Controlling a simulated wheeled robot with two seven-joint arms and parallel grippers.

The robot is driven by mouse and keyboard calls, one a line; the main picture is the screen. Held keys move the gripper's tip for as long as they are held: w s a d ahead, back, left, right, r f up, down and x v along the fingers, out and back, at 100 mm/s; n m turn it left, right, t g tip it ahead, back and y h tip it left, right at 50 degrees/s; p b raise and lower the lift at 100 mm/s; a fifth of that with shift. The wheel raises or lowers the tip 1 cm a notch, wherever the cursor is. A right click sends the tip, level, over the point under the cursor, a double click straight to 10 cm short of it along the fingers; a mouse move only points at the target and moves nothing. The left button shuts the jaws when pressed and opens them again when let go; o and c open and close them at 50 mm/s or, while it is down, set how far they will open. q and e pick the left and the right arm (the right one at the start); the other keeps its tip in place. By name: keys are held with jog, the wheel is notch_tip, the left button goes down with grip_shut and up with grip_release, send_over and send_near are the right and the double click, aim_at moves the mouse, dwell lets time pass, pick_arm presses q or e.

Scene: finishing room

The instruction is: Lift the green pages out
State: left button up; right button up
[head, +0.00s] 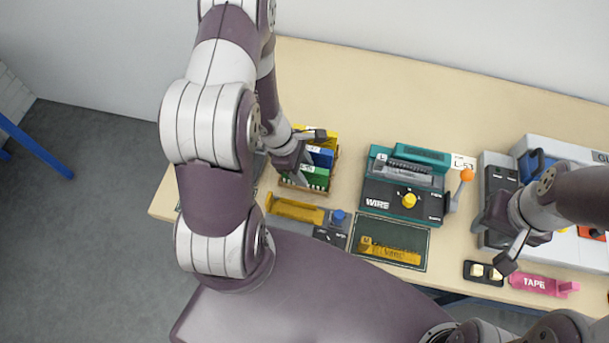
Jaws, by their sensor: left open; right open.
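The green pages (315,179) stand at the front of a small wooden rack (292,185). Blue pages (322,156) and yellow pages (325,138) stand behind them in the same rack. My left gripper (312,155) is open at the left side of the rack, its fingers spread beside and over the pages. I cannot tell whether a finger touches any pages. The gripper and arm hide part of the rack's left side. My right gripper (503,243) is open and empty at the right, above the table near a grey machine.
A teal WIRE machine (405,200) with an orange-knobbed lever stands right of the rack. In front lie a yellow-and-grey tool (296,211), a dark green mat (365,232) with a yellow piece, a black tray (484,282) and a pink TAPE item (535,284). The table's back is clear.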

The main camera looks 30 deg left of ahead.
pick_arm(q)
jog(key=shift+w+d+f, duration=0.1)
jog(key=shift+w+f, duration=0.1)
jog(key=shift+f, duration=0.25)
jog(key=shift+w+d+f, duration=0.1)
jog(key=shift+w+f, duration=0.05)
jog(key=shift+f, duration=0.3)
jog(key=shift+s+r, duration=0.15)
jog(key=shift+s, duration=0.15)
jog(key=shift+w+f+b, duration=0.1)
jog(key=shift+f+b, duration=0.2)
jog(key=shift+b, duration=0.1)
grip_shut()
